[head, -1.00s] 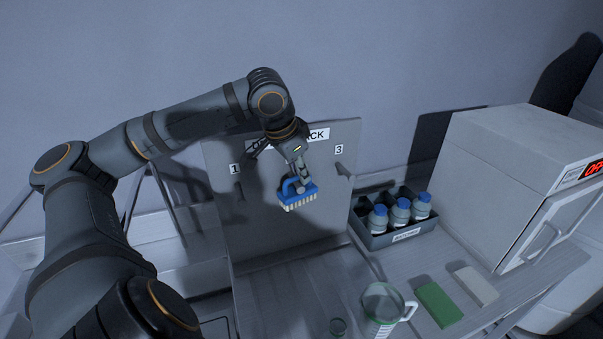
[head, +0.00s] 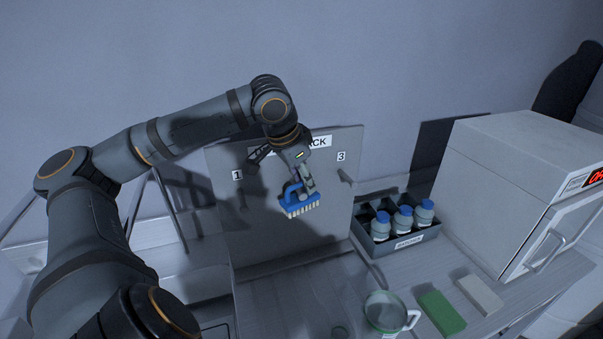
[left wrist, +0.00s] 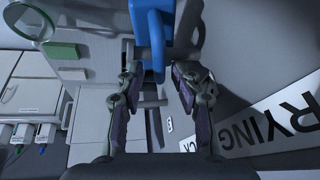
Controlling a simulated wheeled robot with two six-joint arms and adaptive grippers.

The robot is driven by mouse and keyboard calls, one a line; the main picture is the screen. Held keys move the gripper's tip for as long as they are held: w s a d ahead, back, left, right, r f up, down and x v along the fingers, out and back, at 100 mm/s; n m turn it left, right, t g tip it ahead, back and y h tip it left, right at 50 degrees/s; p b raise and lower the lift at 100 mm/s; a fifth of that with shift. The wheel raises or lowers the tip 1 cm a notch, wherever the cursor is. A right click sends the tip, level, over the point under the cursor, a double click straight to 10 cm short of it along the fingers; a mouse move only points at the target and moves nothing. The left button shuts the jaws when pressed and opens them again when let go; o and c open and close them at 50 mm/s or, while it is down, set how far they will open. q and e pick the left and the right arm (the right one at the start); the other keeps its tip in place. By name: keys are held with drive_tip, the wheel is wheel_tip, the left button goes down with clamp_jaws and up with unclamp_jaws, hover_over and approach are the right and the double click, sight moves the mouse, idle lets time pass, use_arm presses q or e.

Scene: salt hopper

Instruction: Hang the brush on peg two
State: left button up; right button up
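The blue brush (head: 300,207) with pale bristles is upright in front of the grey rack board (head: 235,225), between the labels 1 (head: 238,175) and 3 (head: 341,156). My left gripper (head: 302,183) is at the top of its handle. In the left wrist view the fingers (left wrist: 157,76) stand apart, with a gap on either side of the blue handle (left wrist: 150,30). Peg two and its label are hidden behind my gripper in the head view, so I cannot tell whether the brush rests on the peg. A peg (head: 346,176) shows below label 3. My right gripper is out of view.
A dark tray (head: 375,250) of blue-capped bottles stands right of the board. A white oven-like box (head: 480,185) is beyond it. A glass jug (head: 386,315), a green block (head: 442,312) and a pale block (head: 479,294) are in front.

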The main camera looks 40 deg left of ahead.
use_arm(q)
drive_tip(key=v, duration=1.2)
drive_tip(key=shift+d, duration=0.1)
